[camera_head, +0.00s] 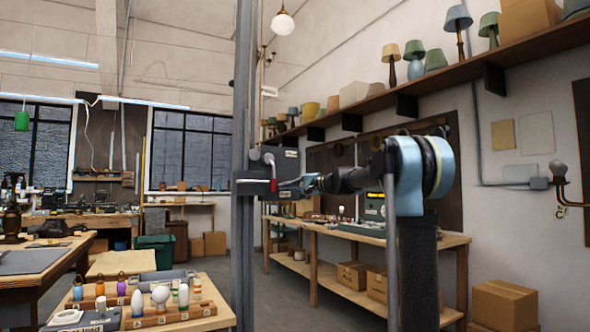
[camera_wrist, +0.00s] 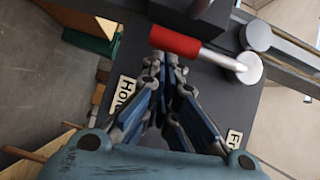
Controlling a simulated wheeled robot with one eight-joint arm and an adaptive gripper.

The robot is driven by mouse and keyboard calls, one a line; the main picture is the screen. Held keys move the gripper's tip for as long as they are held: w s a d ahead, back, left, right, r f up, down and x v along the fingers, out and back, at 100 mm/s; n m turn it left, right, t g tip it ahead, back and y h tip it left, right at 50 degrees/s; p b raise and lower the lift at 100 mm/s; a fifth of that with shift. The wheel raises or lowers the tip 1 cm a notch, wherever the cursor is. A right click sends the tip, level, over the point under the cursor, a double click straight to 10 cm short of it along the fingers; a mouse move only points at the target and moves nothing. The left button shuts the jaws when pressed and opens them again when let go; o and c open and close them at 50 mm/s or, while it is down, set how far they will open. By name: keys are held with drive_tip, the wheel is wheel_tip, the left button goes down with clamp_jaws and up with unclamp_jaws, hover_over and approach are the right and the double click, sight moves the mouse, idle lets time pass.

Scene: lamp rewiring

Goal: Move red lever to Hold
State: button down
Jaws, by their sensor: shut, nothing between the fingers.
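The red lever (camera_head: 273,184) is on a dark box (camera_head: 253,165) fixed to the grey post, and its red end hangs down. In the wrist view the red grip (camera_wrist: 174,41) lies at the top, with a silver shaft running right to a round pivot. A "Hold" label (camera_wrist: 124,93) is at left on the box face. A partly covered label starting "Fr" (camera_wrist: 234,138) is at lower right. My gripper (camera_head: 284,184) is shut and empty, and its fingertips (camera_wrist: 164,60) are right beside the red grip. I cannot tell whether they touch it.
The tall grey post (camera_head: 243,100) stands right by the box. A tray of bulbs (camera_head: 168,316) is on the table at lower left. A long workbench (camera_head: 330,228) runs along the right wall behind my arm. Open floor shows left in the wrist view.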

drive_tip(key=w+d+f+v, duration=0.1)
drive_tip(key=w+v, duration=0.1)
drive_tip(key=v, duration=1)
drive_tip(key=s+d+f+n+g+h, duration=0.25)
drive_tip(key=s+f+h, duration=0.45)
drive_tip(key=s+f, duration=1.65)
drive_tip(key=s+d+f+g+h, duration=0.1)
drive_tip(key=s+d+f+h, duration=0.3)
drive_tip(key=s+d+f, duration=0.3)
drive_tip(key=s+d+f+n+g+h, duration=0.1)
drive_tip(key=s+d+f+h, duration=0.3)
drive_tip(key=s+f, duration=1.1)
drive_tip(key=d+f, duration=0.3)
drive_tip(key=f, duration=0.3)
drive_tip(key=shift+s+d+f+h, duration=0.3)
drive_tip(key=shift+d+f+h, duration=0.05)
drive_tip(key=shift+d+h, duration=0.05)
drive_tip(key=shift+n, duration=0.25)
drive_tip(key=shift+w+a+f, duration=0.1)
drive_tip(key=shift+w+f, duration=0.1)
drive_tip(key=shift+w, duration=0.25)
